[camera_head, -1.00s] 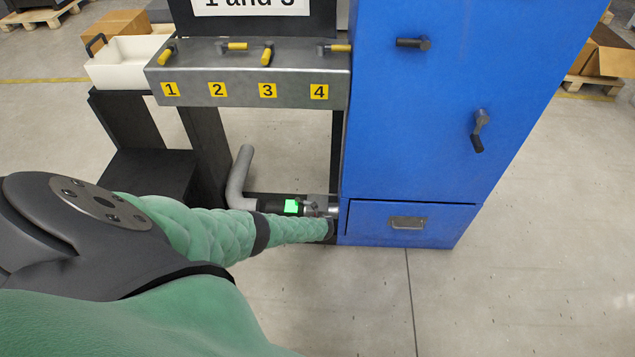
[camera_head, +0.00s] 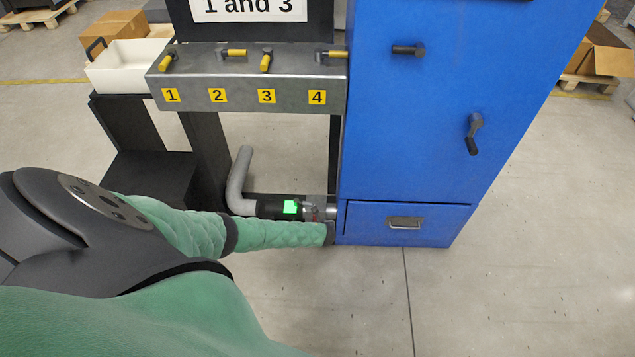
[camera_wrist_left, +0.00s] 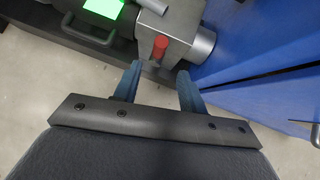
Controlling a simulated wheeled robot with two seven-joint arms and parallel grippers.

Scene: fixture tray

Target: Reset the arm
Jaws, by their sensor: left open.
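My left arm (camera_head: 270,236) comes in from the left in the head view and reaches low toward the blue cabinet's lower left corner. Its fingers are not clear there. In the left wrist view my left gripper (camera_wrist_left: 160,78) is open, with nothing between its two fingers. A metal fitting with a red knob (camera_wrist_left: 160,45) lies just beyond the fingertips, apart from them as far as I can tell. A green lit block (camera_head: 290,207) sits beside this fitting (camera_head: 316,208) on the low pipe. My right gripper is in neither view.
A tall blue cabinet (camera_head: 420,130) with dark handles and a lower drawer (camera_head: 400,232) stands at right. A grey panel (camera_head: 245,93) carries several yellow-handled levers numbered 1 to 4. A white bin (camera_head: 128,72) is at left. Floor in front of the cabinet is clear.

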